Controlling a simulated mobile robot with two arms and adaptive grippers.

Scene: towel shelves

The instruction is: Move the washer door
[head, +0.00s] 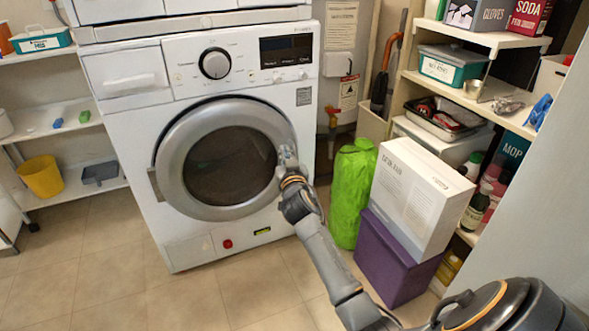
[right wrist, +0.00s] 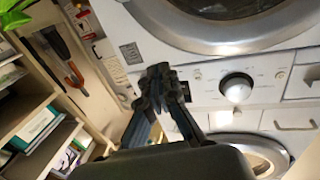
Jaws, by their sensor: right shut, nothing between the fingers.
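The washer door (head: 181,148) is a round silver-grey ring with dark glass, on the front of the white washer (head: 130,150). It looks closed or nearly closed; I cannot tell if there is a small gap. My right gripper (head: 287,158) is at the door's right rim, shut and holding nothing. It overlaps the rim in the head view, and contact is unclear. In the right wrist view the shut fingertips (right wrist: 160,75) appear in front of the washer's panel, with part of the door's ring (right wrist: 190,42) at the top. My left gripper is not in view.
A green bag (head: 352,190), a white box (head: 415,195) and a purple bin (head: 395,258) stand right of the washer, close to my right arm. Loaded shelves are at right. A yellow bucket (head: 41,177) sits on a left shelf. The floor (head: 110,270) at front left is clear.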

